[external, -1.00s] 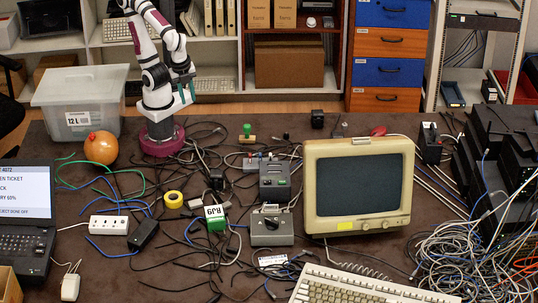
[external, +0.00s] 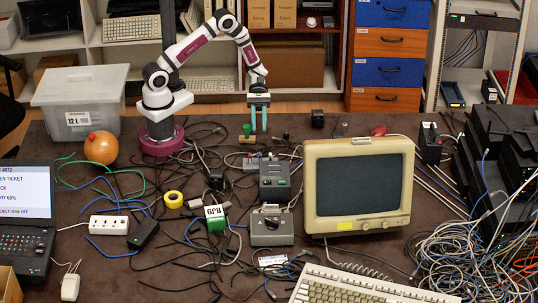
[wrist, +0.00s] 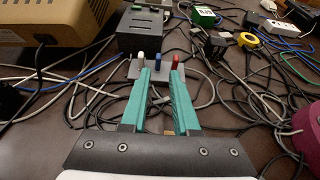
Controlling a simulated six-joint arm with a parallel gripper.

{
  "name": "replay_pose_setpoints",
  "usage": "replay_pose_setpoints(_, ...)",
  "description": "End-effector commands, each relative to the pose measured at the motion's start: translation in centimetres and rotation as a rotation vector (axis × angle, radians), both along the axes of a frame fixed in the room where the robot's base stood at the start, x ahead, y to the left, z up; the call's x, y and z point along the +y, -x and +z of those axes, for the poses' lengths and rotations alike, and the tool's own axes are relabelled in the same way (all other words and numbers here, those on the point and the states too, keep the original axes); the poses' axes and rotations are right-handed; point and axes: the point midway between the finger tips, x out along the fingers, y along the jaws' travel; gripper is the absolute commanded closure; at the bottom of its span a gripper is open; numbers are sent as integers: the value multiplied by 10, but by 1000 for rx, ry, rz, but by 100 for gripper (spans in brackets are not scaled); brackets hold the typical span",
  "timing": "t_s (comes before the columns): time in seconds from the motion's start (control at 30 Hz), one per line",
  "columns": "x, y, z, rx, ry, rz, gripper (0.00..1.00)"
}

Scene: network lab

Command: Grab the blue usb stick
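The blue usb stick (wrist: 158,61) stands upright in a grey holder (wrist: 170,72), between a white stick (wrist: 140,58) and a red stick (wrist: 176,62). The holder also shows in the external view (external: 262,164), where its sticks are too small to tell apart well. My gripper (external: 259,130) points down behind and above the holder. Its two teal fingers are apart with nothing between them. In the wrist view the fingertips (wrist: 162,70) appear just short of the holder, with the blue stick lined up with the gap.
A grey box (external: 275,180) stands just in front of the holder, and a beige monitor (external: 358,190) is to the right. A green-topped stamp (external: 247,132) is close beside my fingers. Dark cables lie over much of the table (external: 330,270).

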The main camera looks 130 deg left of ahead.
Motion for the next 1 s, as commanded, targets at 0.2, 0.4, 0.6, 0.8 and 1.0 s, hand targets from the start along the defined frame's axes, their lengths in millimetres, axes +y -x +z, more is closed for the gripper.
replay_pose_setpoints(0.2, -36, -34, -20, 1, 0, -6, 71)
replay_pose_setpoints(0.4, -54, -55, -35, 2, -1, -8, 71)
replay_pose_setpoints(0.6, -72, -76, -47, 1, -3, -6, 71)
replay_pose_setpoints(0.8, -73, -76, -47, 0, -5, -5, 71)
replay_pose_setpoints(1.0, -73, -76, -47, 0, -4, -6, 100)
